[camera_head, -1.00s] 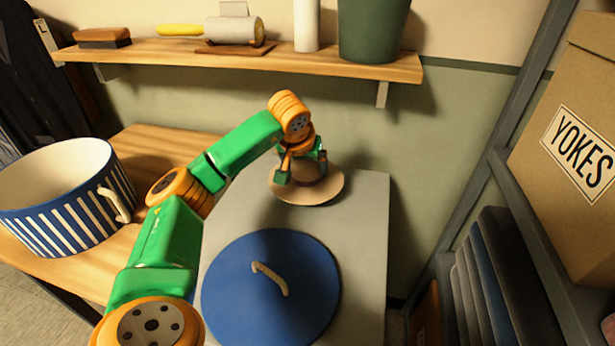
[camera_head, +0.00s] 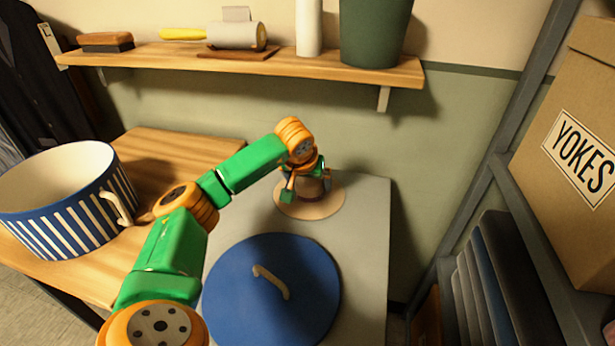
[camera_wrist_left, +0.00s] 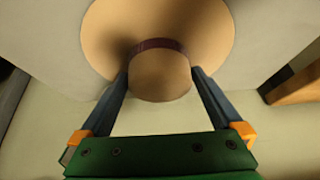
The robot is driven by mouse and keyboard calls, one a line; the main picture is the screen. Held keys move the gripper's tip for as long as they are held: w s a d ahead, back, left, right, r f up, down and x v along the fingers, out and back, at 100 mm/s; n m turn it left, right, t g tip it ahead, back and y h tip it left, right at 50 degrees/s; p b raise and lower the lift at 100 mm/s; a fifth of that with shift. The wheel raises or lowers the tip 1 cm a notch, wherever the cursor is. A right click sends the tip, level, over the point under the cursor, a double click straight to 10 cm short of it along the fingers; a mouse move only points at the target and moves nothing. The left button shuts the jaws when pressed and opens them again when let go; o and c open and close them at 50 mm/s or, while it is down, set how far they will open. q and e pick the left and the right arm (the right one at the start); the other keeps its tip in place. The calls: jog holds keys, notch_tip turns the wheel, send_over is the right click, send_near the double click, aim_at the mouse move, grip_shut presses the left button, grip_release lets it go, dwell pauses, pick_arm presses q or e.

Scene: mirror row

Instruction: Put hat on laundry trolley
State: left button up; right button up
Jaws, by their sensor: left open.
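A tan hat (camera_head: 328,206) with a wide brim and a dark band lies brim down on the grey tabletop at the back, near the wall. My left gripper (camera_head: 308,190) is directly above it, pointing down. In the left wrist view the hat (camera_wrist_left: 160,76) shows its round crown between the two dark fingers of my left gripper (camera_wrist_left: 160,85), which are open, one on each side. I cannot tell whether the fingers touch the crown. My right gripper is not in view. I cannot make out a laundry trolley for certain.
A blue round lid (camera_head: 270,300) with a rope handle lies on the grey top (camera_head: 368,240) in front of the hat. A blue-striped basket (camera_head: 60,200) stands on a wooden table at left. A wall shelf (camera_head: 240,62) runs above; a rack with a YOKES box (camera_head: 570,150) stands right.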

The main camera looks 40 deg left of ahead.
pick_arm(q)
jog(key=v, duration=1.2)
jog(key=shift+p, duration=0.4)
jog(key=shift+f, duration=0.1)
